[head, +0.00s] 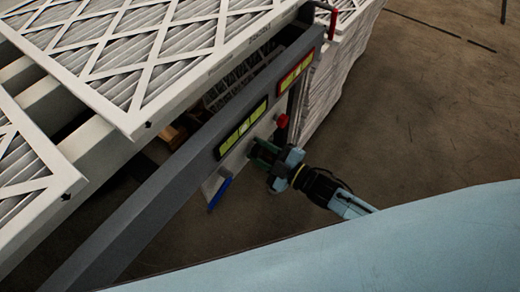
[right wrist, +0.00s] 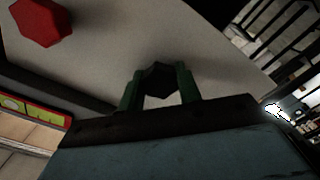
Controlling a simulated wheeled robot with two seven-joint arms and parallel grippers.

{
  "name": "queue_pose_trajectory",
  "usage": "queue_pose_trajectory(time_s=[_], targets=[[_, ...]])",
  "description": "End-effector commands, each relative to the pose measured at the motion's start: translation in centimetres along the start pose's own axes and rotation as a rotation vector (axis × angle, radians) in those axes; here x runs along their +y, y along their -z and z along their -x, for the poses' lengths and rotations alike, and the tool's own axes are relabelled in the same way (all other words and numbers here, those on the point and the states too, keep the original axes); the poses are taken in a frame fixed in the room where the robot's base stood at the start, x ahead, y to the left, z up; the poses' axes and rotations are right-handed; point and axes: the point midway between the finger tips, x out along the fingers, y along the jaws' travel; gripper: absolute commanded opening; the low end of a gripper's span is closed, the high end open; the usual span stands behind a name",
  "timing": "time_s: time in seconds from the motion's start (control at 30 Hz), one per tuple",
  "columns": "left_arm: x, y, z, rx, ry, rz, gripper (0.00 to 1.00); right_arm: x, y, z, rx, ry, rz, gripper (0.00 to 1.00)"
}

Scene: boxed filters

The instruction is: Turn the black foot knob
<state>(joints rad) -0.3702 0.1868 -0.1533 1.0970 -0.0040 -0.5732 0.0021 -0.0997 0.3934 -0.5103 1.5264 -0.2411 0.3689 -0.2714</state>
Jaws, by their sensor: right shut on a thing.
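The black foot knob (right wrist: 158,78) shows in the right wrist view as a dark faceted shape between the green fingers. It sits on a pale panel (right wrist: 115,45). My right gripper (right wrist: 160,88) is shut on the knob, with one finger on each side of it. In the head view my right gripper (head: 262,152) is at the pale panel under the grey frame, and its fingers hide the knob there. My left gripper is not in view.
A red knob (head: 282,121) sits just above my right gripper, and a blue handle (head: 219,193) hangs to its left. Yellow-green labelled plates (head: 243,129) are on the grey frame (head: 165,185). Boxed filters (head: 110,45) lie at upper left. The floor at right is clear.

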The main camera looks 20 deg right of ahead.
Motion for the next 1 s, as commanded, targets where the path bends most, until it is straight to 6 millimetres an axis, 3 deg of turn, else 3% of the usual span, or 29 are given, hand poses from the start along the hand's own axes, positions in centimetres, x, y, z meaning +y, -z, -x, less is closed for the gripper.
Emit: queue_pose_trajectory(time_s=[0.27,0.3,0.47,0.77,0.9,1.0], targets=[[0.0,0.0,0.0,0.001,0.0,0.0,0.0,-0.1,0.0,0.0,0.0,0.001,0.0,0.11],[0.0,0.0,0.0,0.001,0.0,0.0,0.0,-0.1,0.0,0.0,-0.001,0.001,-0.001,0.35],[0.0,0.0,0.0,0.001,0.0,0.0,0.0,-0.1,0.0,0.0,0.0,0.001,-0.001,0.56],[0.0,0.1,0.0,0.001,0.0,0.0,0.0,0.0,0.0,0.2,-0.001,0.001,-0.001,0.56],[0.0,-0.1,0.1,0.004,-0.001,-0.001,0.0,0.0,0.0,1.5,-0.002,0.002,-0.002,0.56],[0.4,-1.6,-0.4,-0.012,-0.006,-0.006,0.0,-0.1,0.0,3.4,-0.004,0.003,-0.002,0.56]])
